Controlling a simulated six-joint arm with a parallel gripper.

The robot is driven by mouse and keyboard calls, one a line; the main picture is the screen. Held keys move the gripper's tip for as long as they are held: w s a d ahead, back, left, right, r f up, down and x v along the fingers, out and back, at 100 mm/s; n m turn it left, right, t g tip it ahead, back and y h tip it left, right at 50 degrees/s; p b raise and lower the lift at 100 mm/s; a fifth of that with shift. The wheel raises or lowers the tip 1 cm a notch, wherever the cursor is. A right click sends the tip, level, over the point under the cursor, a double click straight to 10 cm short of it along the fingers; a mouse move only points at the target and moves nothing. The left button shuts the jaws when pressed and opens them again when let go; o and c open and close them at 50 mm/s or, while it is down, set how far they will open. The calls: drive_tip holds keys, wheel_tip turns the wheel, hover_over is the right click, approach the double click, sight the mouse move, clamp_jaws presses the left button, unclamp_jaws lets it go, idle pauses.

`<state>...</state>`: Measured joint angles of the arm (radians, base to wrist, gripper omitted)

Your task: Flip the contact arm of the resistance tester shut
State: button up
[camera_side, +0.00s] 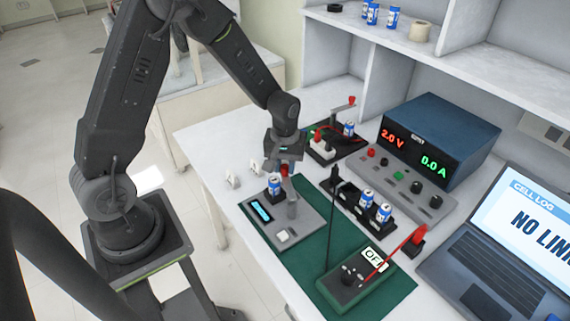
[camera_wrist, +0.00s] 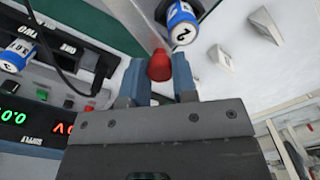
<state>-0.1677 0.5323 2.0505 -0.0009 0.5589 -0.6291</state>
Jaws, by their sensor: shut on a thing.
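The grey tester (camera_side: 278,222), which I take for the resistance tester, lies on the near left of the bench, with a lit blue display (camera_side: 262,211) and a pale button. A blue and white cell (camera_side: 274,186) stands upright at its back; a cell also shows close to the fingers in the wrist view (camera_wrist: 181,24). My gripper (camera_side: 286,169) is above the tester, shut on a red knob (camera_wrist: 159,66), apparently that of the contact arm. The knob sits between the fingertips, beside the cell. The rest of the contact arm is mostly hidden by my gripper.
A black holder (camera_side: 350,207) with several cells stands right of the tester. Behind is another fixture (camera_side: 322,150) with a red-tipped lever and a cell. A meter box (camera_side: 352,288) with leads is at the front; a power supply (camera_side: 430,138) and laptop (camera_side: 500,270) stand right.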

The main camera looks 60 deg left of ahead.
clamp_jaws()
drive_tip(key=s+n, duration=0.2)
drive_tip(key=n, duration=0.1)
drive_tip(key=s+n, duration=0.1)
drive_tip(key=shift+a+n, duration=0.3)
drive_tip(key=o, duration=0.9)
unclamp_jaws()
drive_tip(key=shift+r, duration=0.15)
wheel_tip(320, 180, up, 14)
drive_tip(key=shift+f, duration=0.2)
